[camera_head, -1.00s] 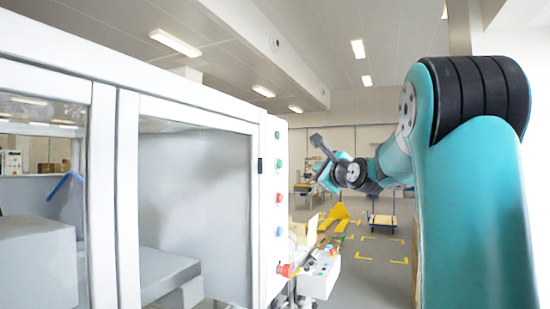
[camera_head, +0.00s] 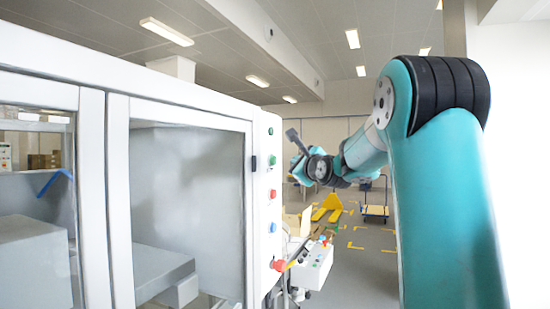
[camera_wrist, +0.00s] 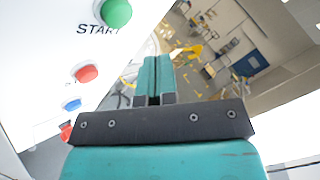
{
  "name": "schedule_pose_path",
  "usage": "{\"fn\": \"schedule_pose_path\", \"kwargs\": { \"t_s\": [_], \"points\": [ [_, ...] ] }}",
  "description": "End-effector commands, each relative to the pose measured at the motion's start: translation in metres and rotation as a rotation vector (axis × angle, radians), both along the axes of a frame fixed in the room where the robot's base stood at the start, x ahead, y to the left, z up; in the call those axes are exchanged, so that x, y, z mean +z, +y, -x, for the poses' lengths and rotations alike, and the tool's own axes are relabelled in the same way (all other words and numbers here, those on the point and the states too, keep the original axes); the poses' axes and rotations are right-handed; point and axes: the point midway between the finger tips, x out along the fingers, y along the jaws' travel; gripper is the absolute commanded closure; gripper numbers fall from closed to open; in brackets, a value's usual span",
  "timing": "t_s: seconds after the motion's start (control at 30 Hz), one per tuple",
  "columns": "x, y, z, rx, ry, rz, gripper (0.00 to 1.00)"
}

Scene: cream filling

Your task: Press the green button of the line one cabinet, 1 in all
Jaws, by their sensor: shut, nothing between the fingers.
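The white cabinet (camera_head: 185,92) fills the left and middle of the head view. On its narrow right side panel is a column of buttons: two green ones, the upper (camera_head: 271,131) and the lower (camera_head: 272,160), then a red button (camera_head: 272,194), a blue button (camera_head: 273,227) and a red knob (camera_head: 278,265) at the bottom. In the wrist view a green button (camera_wrist: 117,12) with lettering "START" sits at the top, left of my gripper (camera_wrist: 155,62). My gripper's teal fingers are shut and empty, apart from the panel. No line number is readable.
A white control box (camera_head: 314,268) with small buttons stands low beside the cabinet's right edge. A yellow pallet jack (camera_head: 329,207) and a blue cart (camera_head: 376,211) stand farther back.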

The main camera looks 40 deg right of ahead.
Motion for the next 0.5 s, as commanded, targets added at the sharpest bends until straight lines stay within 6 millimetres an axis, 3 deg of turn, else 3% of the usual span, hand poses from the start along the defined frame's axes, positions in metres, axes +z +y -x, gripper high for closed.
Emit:
{"fn": "schedule_pose_path", "kwargs": {
  "t_s": [0.2, 0.5],
  "points": [
    [0.001, 0.009, -0.021, 0.003, 0.001, -0.001, 1.0],
    [0.0, 0.011, -0.027, 0.0, -0.001, 0.001, 1.0]
  ]
}}
